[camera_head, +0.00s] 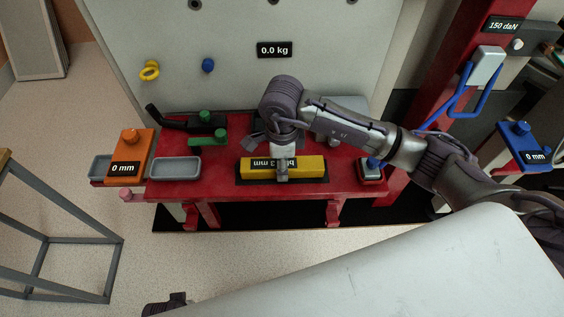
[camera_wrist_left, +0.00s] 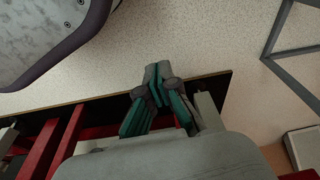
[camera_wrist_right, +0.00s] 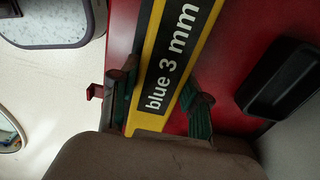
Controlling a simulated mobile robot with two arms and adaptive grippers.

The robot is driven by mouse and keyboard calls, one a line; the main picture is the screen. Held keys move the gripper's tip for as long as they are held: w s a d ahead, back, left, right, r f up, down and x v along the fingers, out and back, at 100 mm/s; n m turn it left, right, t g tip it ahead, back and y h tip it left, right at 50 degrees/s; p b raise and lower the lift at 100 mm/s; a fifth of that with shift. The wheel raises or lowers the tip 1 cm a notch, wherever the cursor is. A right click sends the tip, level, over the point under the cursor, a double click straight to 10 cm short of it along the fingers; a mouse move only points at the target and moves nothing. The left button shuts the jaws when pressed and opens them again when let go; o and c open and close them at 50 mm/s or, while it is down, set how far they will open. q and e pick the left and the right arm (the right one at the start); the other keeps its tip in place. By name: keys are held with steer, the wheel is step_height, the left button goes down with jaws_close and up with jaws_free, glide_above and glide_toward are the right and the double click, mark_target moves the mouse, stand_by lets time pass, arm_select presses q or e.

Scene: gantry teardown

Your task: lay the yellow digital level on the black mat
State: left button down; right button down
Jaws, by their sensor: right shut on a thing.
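The yellow digital level (camera_head: 312,168) lies lengthwise over the front of the red bench, its label upside down in the head view. My right gripper (camera_head: 282,172) comes from above and is shut on its middle. In the right wrist view the level (camera_wrist_right: 188,25) runs between the two fingers, its label reading "blue 3 mm". A dark strip (camera_head: 240,181) shows along its front and left edge; I cannot tell if this is the black mat or shadow, or whether the level touches it.
Green-knobbed parts (camera_head: 206,117) lie behind. A black rounded piece (camera_wrist_right: 285,80) lies behind the level.

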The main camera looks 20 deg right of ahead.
arm_select(q)
steer(key=shift+w+r, duration=0.15)
steer(key=shift+r, duration=0.1)
steer(key=shift+r, duration=0.1)
arm_select(e)
steer(key=shift+f, duration=0.1)
steer(key=shift+c, duration=2.3)
jaws_free()
step_height(320, 180, up, 12)
